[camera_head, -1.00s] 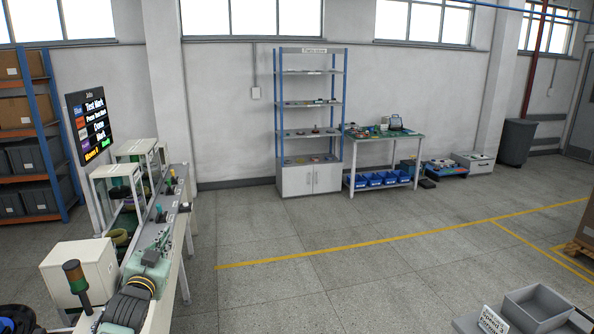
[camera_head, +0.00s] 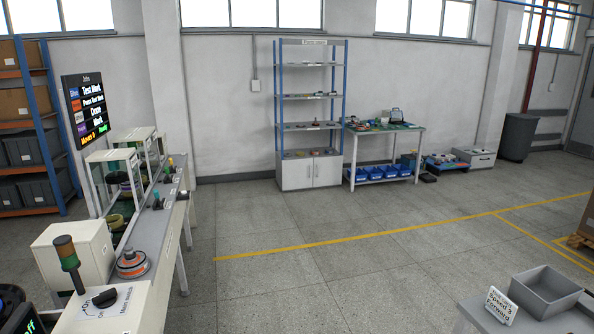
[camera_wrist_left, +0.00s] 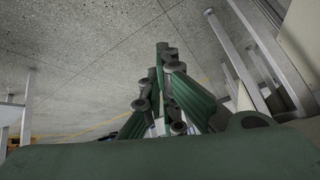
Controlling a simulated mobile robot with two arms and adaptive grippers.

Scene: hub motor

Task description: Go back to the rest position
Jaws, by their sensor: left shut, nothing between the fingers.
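My left gripper (camera_wrist_left: 165,60) shows only in the left wrist view. Its dark green fingers are closed together at the tips with nothing between them. The grey speckled floor and metal table legs lie beyond it, and the gripper is apart from any object there. The head view shows neither my left nor my right gripper. A round grey and orange part (camera_head: 132,264) sits on the workbench (camera_head: 178,215) at the left.
A white box with a rotary switch (camera_head: 104,299) and a signal lamp (camera_head: 68,262) stand at the near left. A grey bin (camera_head: 546,291) and a sign (camera_head: 500,305) are at the lower right. A shelf (camera_head: 311,170) stands at the back. The middle floor is clear.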

